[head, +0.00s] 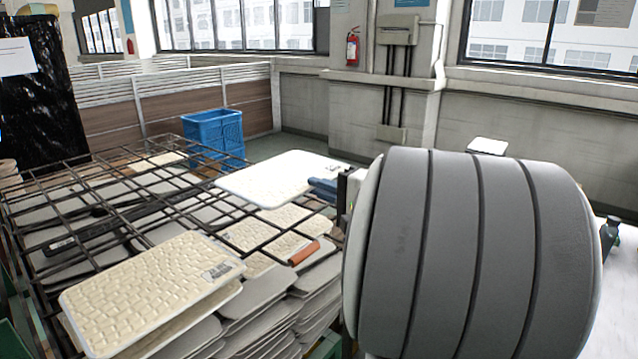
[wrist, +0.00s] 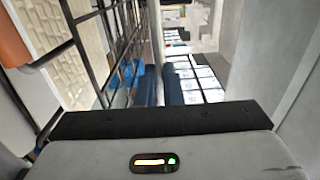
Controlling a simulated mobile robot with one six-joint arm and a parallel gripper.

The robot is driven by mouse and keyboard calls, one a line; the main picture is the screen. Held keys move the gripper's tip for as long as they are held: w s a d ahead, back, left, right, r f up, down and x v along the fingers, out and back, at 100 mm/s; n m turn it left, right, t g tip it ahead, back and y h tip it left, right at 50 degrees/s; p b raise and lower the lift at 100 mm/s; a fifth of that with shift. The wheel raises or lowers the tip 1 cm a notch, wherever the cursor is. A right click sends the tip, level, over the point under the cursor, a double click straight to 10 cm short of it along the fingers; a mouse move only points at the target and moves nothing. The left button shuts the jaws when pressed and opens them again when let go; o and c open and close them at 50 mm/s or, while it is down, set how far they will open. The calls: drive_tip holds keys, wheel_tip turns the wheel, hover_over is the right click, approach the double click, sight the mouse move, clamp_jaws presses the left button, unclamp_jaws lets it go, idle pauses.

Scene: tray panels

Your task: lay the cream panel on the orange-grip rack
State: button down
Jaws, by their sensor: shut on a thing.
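A cream panel (head: 275,178) with a pale rim and small label is held roughly level above the dark wire rack (head: 130,222). My gripper (head: 324,187) is shut on its right edge with blue fingers. The fingers also show in the wrist view (wrist: 160,86), where the held panel is hard to make out. An orange grip (head: 304,253) sits at the rack's near right edge and shows in the wrist view (wrist: 36,50). Another cream textured panel (head: 150,290) lies at the near left on a stack. More cream panels (head: 268,230) lie beneath the bars.
Stacked grey panels (head: 255,300) fill the space under and before the rack. A blue crate (head: 213,128) stands behind it. My large grey arm link hides much of the right side. A white surface (head: 620,275) shows at far right. Open floor lies beyond the crate.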

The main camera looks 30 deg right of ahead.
wheel_tip(320, 180, down, 8)
drive_tip(key=b, duration=0.5)
drive_tip(key=shift+f+b, duration=0.25)
drive_tip(key=shift+b, duration=0.25)
idle(0.9)
idle(0.3)
drive_tip(key=c, duration=1.5)
unclamp_jaws()
drive_tip(key=shift+f+b, duration=0.4)
drive_tip(key=shift+b, duration=0.45)
drive_tip(key=shift+s, duration=0.1)
drive_tip(key=b+v, duration=0.2)
drive_tip(key=v, duration=0.5)
idle(0.5)
